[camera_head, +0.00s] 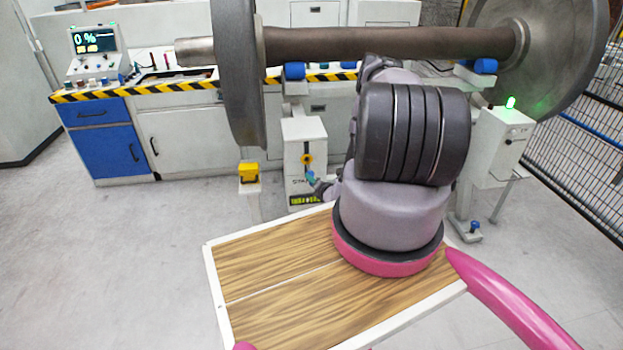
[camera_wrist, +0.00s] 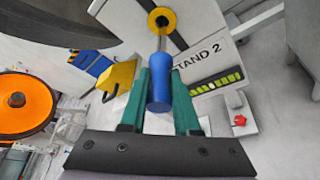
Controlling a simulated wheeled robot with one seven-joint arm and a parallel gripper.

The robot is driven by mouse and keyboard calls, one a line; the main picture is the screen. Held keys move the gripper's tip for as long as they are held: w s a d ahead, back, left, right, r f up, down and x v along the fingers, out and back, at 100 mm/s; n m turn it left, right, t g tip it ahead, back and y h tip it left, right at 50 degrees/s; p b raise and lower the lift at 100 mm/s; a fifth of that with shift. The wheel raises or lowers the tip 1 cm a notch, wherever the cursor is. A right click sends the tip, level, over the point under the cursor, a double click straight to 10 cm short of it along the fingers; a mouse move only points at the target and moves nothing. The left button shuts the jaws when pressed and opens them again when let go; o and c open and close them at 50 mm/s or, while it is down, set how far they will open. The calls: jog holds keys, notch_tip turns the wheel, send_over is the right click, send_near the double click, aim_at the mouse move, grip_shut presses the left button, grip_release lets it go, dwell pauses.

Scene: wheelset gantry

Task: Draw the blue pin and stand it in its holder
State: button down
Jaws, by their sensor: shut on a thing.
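The blue pin (camera_wrist: 159,92) is between the green fingers of my gripper (camera_wrist: 160,85) in the wrist view, and they are shut on its blue handle. Its thin grey shank points up to the yellow ring (camera_wrist: 160,20) on the white stand marked STAND 2 (camera_wrist: 203,48). I cannot tell how deep the shank sits in the ring. In the head view the blue pin (camera_head: 310,176) is small, just below the yellow ring (camera_head: 307,159), with my gripper (camera_head: 314,180) beside it. I cannot identify the pin's holder with certainty; a yellow block (camera_head: 248,172) stands on a post left of the stand.
The wheelset axle (camera_head: 390,45) with its large wheels spans above the stand. A wood-topped table (camera_head: 280,290) lies in front, partly under my arm. A white box with a green lamp (camera_head: 508,135) is at the right, beside a mesh fence (camera_head: 570,150). The floor at left is clear.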

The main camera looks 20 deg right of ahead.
jog(key=s+a, duration=0.2)
jog(key=s, duration=0.4)
jog(key=shift+s, duration=0.35)
dwell(0.5)
dwell(0.5)
